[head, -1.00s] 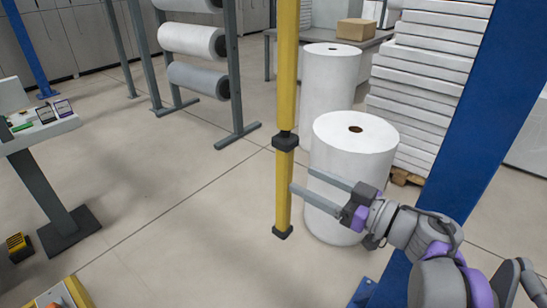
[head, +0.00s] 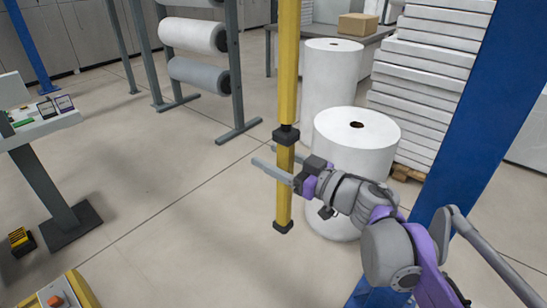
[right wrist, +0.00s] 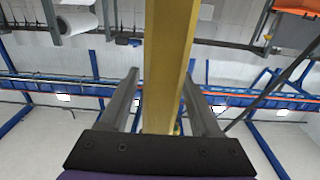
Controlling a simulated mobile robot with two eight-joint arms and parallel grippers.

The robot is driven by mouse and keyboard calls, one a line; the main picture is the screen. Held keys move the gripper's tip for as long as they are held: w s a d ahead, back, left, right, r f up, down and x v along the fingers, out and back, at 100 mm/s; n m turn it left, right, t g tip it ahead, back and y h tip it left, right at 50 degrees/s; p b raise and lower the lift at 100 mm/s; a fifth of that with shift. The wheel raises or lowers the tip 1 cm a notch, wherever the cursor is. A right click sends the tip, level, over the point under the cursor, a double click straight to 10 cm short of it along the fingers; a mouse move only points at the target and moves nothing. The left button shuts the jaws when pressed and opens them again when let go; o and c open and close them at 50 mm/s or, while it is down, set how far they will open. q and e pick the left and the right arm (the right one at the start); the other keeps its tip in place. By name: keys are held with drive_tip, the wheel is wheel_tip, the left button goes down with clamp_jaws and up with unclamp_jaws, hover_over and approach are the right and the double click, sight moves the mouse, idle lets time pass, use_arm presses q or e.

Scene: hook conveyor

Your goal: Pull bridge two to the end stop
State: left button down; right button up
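A yellow pole (head: 287,75) with a black collar and a black bottom tip hangs upright in the middle of the head view. My right gripper (head: 262,156) is level with its lower section, just below the collar. One finger passes in front of the pole and the other behind it. In the right wrist view the yellow pole (right wrist: 167,60) stands between the two open fingers (right wrist: 162,95), with a gap on each side. No bridge marking or end stop can be made out. My left gripper is not in view.
White rolls (head: 355,150) stand just right of and behind the pole. A blue post (head: 460,130) rises at the right near my right arm. A rack with rolls (head: 195,35) stands behind, and a grey stand (head: 50,190) at the left. The floor left of the pole is clear.

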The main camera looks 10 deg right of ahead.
clamp_jaws()
idle(1.2)
